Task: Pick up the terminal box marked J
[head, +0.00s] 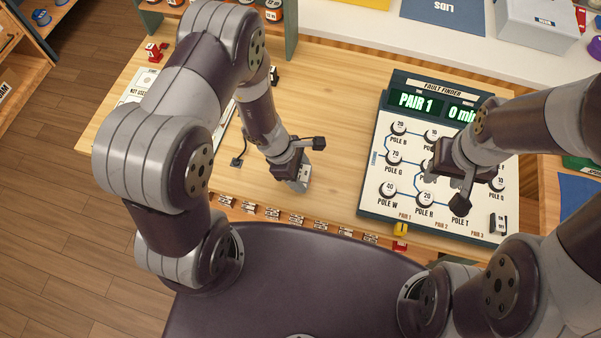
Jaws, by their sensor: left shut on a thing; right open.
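My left gripper (300,165) is shut on a small pale grey box (304,176) above the wooden table, near its front edge. I cannot read any letter on the held box, so I cannot tell if it is the one marked J. Several small terminal boxes (272,213) stand in a row along the table's front edge, below the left gripper; their letters are too small to read. My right gripper (446,188) is open and empty over the fault finder board, hiding some of its dials.
The fault finder board (384,203), with several dials and a lit "PAIR 1" display, covers the table's right part. A yellow item (400,229) is at its lower edge. A black plug (237,162) on a cord lies left of my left gripper. Bare table (345,100) lies between.

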